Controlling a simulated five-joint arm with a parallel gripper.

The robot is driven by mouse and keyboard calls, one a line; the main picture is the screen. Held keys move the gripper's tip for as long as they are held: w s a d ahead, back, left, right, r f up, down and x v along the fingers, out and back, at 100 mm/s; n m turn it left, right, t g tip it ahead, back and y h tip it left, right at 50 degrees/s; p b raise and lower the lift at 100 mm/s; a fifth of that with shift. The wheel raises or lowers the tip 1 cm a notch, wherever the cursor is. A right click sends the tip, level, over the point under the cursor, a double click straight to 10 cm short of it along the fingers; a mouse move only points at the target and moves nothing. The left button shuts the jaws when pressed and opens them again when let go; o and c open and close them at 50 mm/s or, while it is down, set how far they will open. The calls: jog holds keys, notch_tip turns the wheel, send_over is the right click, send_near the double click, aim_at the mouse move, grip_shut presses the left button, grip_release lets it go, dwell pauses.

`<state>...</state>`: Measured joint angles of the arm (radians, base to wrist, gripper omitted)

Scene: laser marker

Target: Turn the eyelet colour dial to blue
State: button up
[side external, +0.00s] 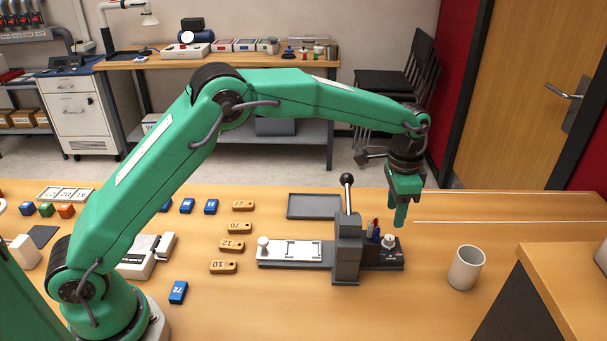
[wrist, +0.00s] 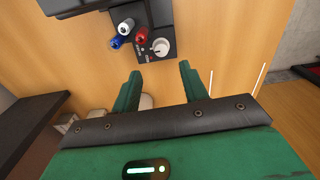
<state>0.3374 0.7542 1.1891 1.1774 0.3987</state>
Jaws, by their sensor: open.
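The eyelet colour dial is a white knob (side external: 389,241) on the right end of the dark marker base; it also shows in the wrist view (wrist: 161,47). Its pointer setting is too small to read. Beside it, to its left, stand small blue (wrist: 117,43), red (wrist: 142,36) and white (wrist: 126,25) pieces. My gripper (side external: 401,215) points down above and slightly right of the dial, apart from it. In the wrist view its green fingers (wrist: 160,72) are spread with nothing between them, and the dial lies just beyond the tips.
The marker's grey column with a black ball lever (side external: 347,180) stands left of the dial. A white cup (side external: 465,268) stands to the right. A grey tray (side external: 313,206) lies behind, and several wooden tags (side external: 232,245) lie left. Table between dial and cup is clear.

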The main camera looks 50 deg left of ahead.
aim_at(390, 238)
jog(key=n, duration=0.4)
jog(key=shift+w+d+n, duration=0.1)
jog(key=shift+d+n, duration=0.05)
jog(key=shift+n, duration=0.25)
jog(key=shift+f, duration=0.15)
jog(key=shift+a+f, duration=0.2)
jog(key=shift+f, duration=3.6)
jog(key=shift+c, duration=0.4)
grip_shut()
